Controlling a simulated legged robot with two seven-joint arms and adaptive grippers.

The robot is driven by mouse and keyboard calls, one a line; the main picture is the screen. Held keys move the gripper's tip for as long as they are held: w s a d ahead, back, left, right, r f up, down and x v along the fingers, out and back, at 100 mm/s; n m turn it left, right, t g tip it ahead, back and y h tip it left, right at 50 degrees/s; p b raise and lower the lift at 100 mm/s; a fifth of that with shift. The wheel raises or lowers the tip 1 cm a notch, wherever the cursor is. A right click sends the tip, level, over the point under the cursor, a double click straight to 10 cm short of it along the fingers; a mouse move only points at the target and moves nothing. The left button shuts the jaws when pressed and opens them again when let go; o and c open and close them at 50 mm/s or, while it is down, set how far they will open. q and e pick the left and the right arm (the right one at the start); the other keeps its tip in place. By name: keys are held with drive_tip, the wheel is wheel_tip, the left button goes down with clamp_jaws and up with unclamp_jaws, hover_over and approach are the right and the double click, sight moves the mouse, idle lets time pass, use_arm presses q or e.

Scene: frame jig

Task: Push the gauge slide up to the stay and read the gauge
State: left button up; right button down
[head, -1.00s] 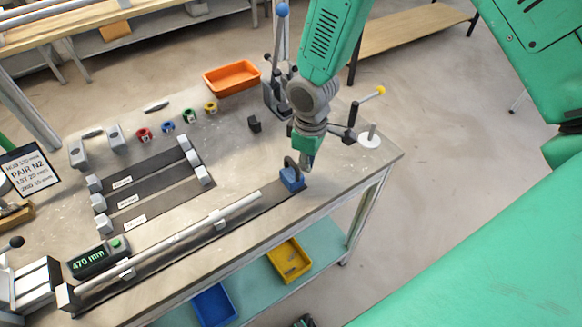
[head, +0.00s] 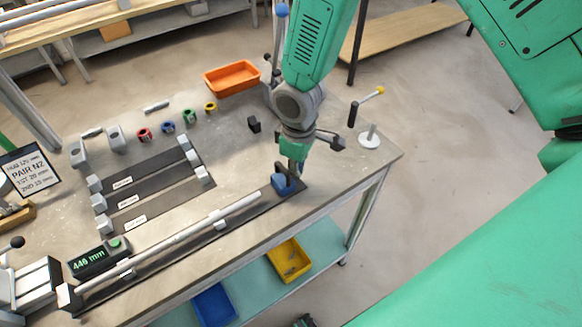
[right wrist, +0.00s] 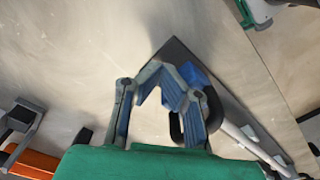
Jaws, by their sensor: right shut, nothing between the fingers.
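The blue gauge slide (head: 283,185) with its dark loop handle sits on the dark gauge rail (head: 246,213), near the rail's right end. The stay (head: 190,232), a long pale rod, lies along the rail; a small gap seems to show between its right end and the slide. The gauge display (head: 93,259) reads 446 mm in green. My right gripper (head: 294,170) is shut and empty, down at the right side of the slide. In the right wrist view its fingers (right wrist: 163,80) are beside the slide (right wrist: 194,75) and handle (right wrist: 212,110); contact cannot be told. My left gripper is out of view.
An orange tray (head: 232,77), several coloured rings and a small black block (head: 254,124) stand behind the rail. A white disc post (head: 369,138) stands at the right. Dark strips with grey blocks (head: 203,175) lie left of centre. The table's front edge is close to the rail.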

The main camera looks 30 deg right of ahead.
sight(280, 179)
drive_tip(key=shift+s+a, duration=0.15)
drive_tip(key=shift+a, duration=2.25)
drive_tip(key=r+p, duration=0.1)
drive_tip(key=d+r+p, duration=0.1)
drive_tip(key=p, duration=0.1)
drive_tip(key=shift+d+r, duration=0.15)
drive_tip(key=shift+r, duration=0.2)
drive_tip(key=shift+d+r+p, duration=0.45)
drive_tip(key=shift+r+p, duration=0.1)
drive_tip(key=shift+r, duration=0.05)
drive_tip(key=shift+d+r+p, duration=0.4)
drive_tip(key=shift+r+p, duration=0.1)
drive_tip(key=shift+r, duration=0.1)
drive_tip(key=shift+f, duration=0.15)
